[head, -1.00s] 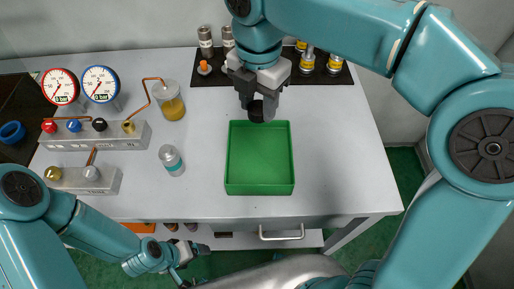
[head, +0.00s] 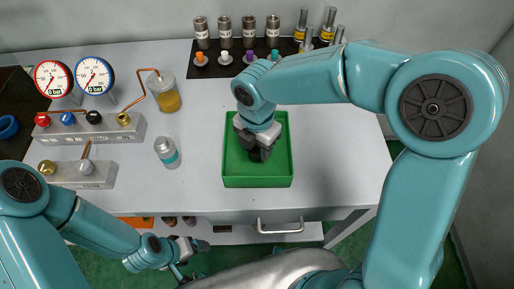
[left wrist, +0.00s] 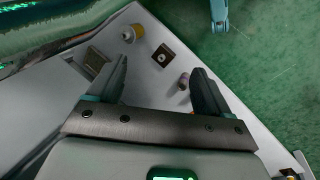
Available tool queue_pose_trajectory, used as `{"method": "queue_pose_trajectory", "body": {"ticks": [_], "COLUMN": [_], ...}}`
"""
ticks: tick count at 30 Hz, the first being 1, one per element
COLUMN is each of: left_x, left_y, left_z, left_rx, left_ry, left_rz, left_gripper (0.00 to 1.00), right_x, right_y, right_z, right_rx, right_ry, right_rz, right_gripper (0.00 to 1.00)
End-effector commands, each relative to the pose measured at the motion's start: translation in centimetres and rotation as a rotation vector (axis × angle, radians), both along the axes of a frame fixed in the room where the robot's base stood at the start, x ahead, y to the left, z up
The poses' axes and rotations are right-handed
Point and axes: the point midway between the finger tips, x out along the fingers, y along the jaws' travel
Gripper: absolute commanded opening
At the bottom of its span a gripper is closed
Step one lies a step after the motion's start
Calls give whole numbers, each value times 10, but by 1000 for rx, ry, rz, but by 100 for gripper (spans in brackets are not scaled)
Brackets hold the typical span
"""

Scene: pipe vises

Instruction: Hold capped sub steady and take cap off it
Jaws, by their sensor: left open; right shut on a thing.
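My right gripper (head: 261,153) is shut on a small dark thing over the green tray, pointing down. The held thing is mostly hidden by the jaws, and I cannot tell whether it is the sub or whether it has a cap. My left gripper (head: 188,250) is low in front of the table edge, well away from the right one. In the left wrist view its two fingers (left wrist: 158,92) are apart with nothing gripped between them. No clearly identifiable capped sub shows in any view.
The green tray (head: 286,170) stands mid-table. A grey and teal bottle (head: 167,152) stands left of it, near a yellow-liquid jar (head: 167,99) and valve blocks with gauges (head: 95,75). Several metal cylinders (head: 225,32) and coloured plugs line the back mat. The table's right side is clear.

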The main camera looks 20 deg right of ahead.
Motion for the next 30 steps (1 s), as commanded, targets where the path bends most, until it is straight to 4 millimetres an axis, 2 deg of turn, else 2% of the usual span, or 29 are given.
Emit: {"method": "queue_pose_trajectory", "body": {"ticks": [3,14,15,17,18,26,30], "left_x": [0,0,0,0,0,0,0], "left_y": [0,0,0,0,0,0,0], "left_z": [-1,-4,-4,-3,-3,-2,1], "left_rx": [0,0,0,0,0,0,0], "left_ry": [0,0,0,0,0,0,0], "left_rz": [0,0,0,0,0,0,0], "left_gripper": [80,80,80,80,80,80,80], "right_x": [1,1,1,1,1,1,2], "right_y": [0,0,0,0,0,0,0], "right_z": [-12,-16,-17,-16,-16,-14,-1], "right_rx": [0,1,1,1,1,1,1], "right_ry": [0,-1,-1,-1,-1,-1,-4], "right_rz": [0,0,-1,-1,-1,0,0], "right_gripper": [7,7,46,66,69,69,69]}}
